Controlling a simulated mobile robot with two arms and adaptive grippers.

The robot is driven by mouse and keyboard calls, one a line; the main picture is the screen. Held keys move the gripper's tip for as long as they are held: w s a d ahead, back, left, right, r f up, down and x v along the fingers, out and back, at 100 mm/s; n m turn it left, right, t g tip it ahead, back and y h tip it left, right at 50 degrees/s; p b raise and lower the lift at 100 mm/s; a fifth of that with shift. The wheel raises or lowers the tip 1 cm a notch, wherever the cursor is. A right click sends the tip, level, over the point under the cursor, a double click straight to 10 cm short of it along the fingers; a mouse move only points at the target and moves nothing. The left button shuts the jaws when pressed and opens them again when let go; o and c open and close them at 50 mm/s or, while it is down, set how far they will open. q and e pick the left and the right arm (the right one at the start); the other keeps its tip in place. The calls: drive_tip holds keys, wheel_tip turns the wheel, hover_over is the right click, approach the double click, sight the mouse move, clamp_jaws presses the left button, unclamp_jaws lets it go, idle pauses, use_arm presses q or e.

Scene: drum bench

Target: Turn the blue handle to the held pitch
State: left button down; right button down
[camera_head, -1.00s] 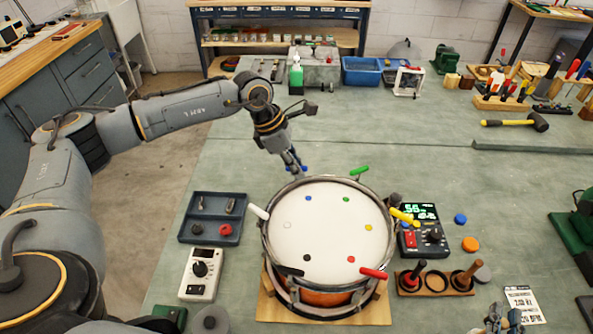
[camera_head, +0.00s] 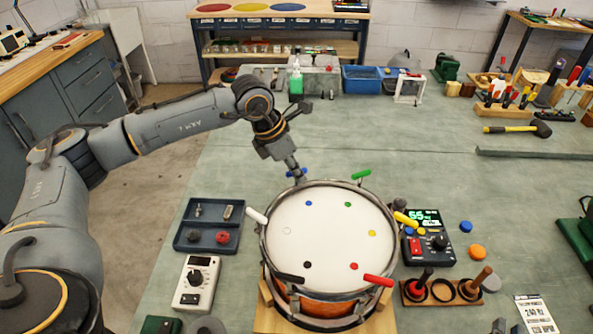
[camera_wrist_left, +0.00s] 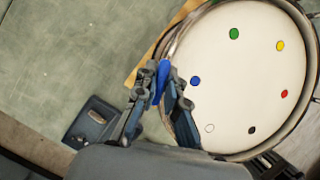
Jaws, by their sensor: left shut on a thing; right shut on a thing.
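The drum (camera_head: 330,225) stands on a wooden base, with coloured dots on its white head and coloured handles around its rim. The blue handle (camera_head: 304,171) is at the drum's far side, mostly hidden by my left gripper (camera_head: 296,175). In the left wrist view the blue handle (camera_wrist_left: 163,80) lies between the fingers of my left gripper (camera_wrist_left: 160,100), which is shut on it. My right gripper (camera_head: 506,327) barely shows at the bottom edge; what it holds is hidden. The tuner (camera_head: 428,240) right of the drum has a lit green display, its digits hard to read.
White (camera_head: 257,216), green (camera_head: 361,174), yellow (camera_head: 405,219) and red (camera_head: 377,280) handles stick out around the rim. A dark tray (camera_head: 208,240) and a white meter (camera_head: 196,283) lie left of the drum. A peg rack (camera_head: 440,292) and a printed card (camera_head: 537,315) are at right. The bench behind the drum is mostly clear.

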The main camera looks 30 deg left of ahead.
use_arm(q)
drive_tip(key=shift+w+r, duration=0.15)
drive_tip(key=c, duration=1.4)
unclamp_jaws()
drive_tip(key=v, duration=1.2)
